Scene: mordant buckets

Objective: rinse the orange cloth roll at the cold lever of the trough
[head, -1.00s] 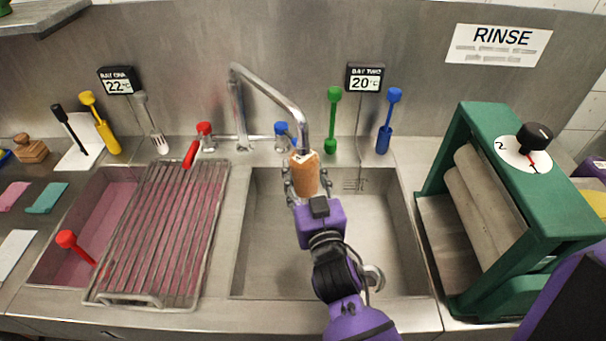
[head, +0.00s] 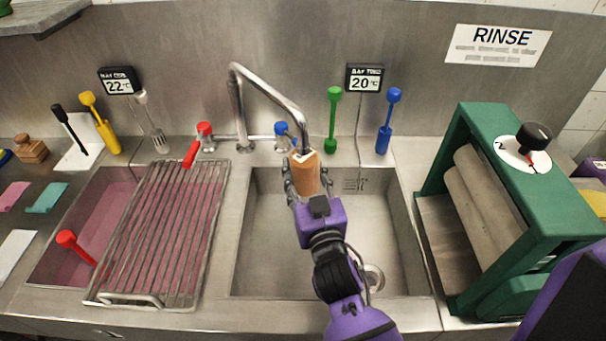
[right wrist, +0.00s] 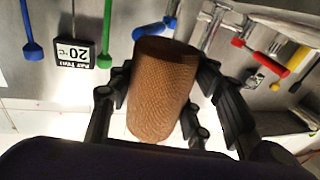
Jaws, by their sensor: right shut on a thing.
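The orange-brown cloth roll (head: 306,176) stands upright under the spout's end (head: 304,142), above the right-hand basin. My right gripper (head: 305,190) is shut on the roll. The right wrist view also shows the roll (right wrist: 160,92) between the two black fingers. No water stream is visible. My left gripper is not in view.
A red lever (head: 197,147) sits left of the faucet base. A wire rack (head: 165,230) covers much of the pink-filled left basin (head: 60,250). A green roller press (head: 480,120) stands right of the trough. Green (head: 333,115) and blue (head: 385,130) tools stand behind it.

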